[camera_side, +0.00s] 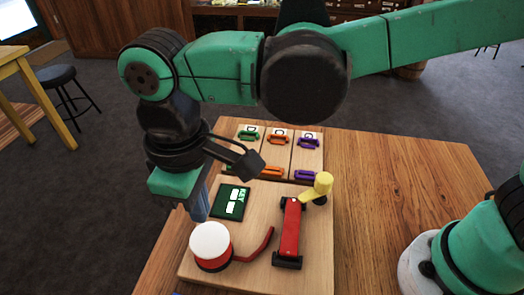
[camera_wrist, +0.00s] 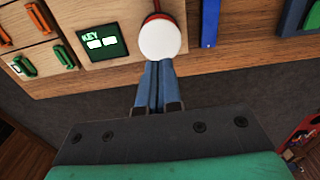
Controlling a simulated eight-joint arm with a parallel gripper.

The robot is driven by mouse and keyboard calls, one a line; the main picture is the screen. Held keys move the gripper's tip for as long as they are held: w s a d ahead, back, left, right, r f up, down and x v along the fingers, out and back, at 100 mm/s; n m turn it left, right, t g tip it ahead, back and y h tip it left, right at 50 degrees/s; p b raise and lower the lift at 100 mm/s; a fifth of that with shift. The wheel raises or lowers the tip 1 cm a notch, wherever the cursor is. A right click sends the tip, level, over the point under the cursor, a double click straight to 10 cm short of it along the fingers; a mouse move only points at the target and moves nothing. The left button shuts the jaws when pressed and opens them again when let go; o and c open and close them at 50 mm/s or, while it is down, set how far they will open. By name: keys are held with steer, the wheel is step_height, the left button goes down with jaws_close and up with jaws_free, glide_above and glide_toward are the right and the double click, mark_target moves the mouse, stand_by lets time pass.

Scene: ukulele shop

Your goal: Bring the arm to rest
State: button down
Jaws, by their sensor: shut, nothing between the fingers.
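My gripper (camera_side: 199,212) hangs from my green and black arm at the left part of the wooden board in the side view. Its blue fingers are shut with nothing between them. In the wrist view the closed gripper (camera_wrist: 158,65) points toward a white-topped red round button (camera_wrist: 160,39). In the side view this button (camera_side: 210,241) stands just in front of the fingertips; whether they touch it I cannot tell. A dark green panel marked KEY (camera_side: 230,202) is right of the fingers.
Drawers with green, orange and purple handles (camera_side: 307,142) stand behind. The wooden table (camera_side: 400,180) is bare to the right. A stool (camera_side: 62,82) stands far left.

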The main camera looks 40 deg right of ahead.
steer(key=w+d+m+t, duration=0.1)
steer(key=d+m+t, duration=0.6)
steer(key=d, duration=1.9)
steer(key=shift+w+r+m, duration=0.2)
steer(key=shift+r+m, duration=0.25)
steer(key=shift+m, duration=0.55)
steer(key=s+a+r+n+g, duration=0.15)
steer(key=a+n+g, duration=0.65)
steer(key=a, duration=1.8)
steer(key=shift+n+t, duration=0.5)
steer(key=shift+f, duration=3)
steer(key=shift+f, duration=0.15)
